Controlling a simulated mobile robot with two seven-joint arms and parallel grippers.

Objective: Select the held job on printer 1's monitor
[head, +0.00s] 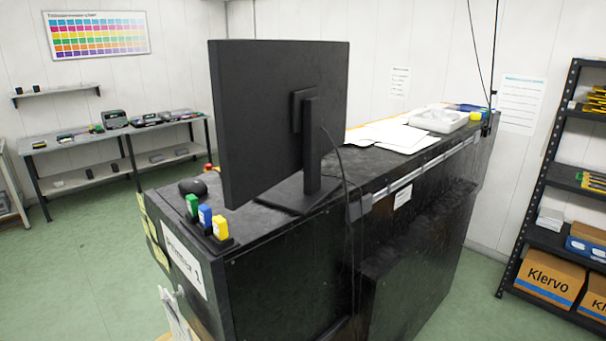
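A black monitor (276,120) stands on the black printer cabinet, with its back and stand toward me, so its screen is hidden. A white label reading "Printer 1" (184,263) is on the cabinet's left end. A dark mouse (193,187) lies on the cabinet top to the left of the monitor. Neither of my grippers is in view.
Green, blue and yellow bottles (206,215) stand near the cabinet's left corner. White sheets (388,136) and a white tray (438,119) lie farther back. Green floor at left is clear.

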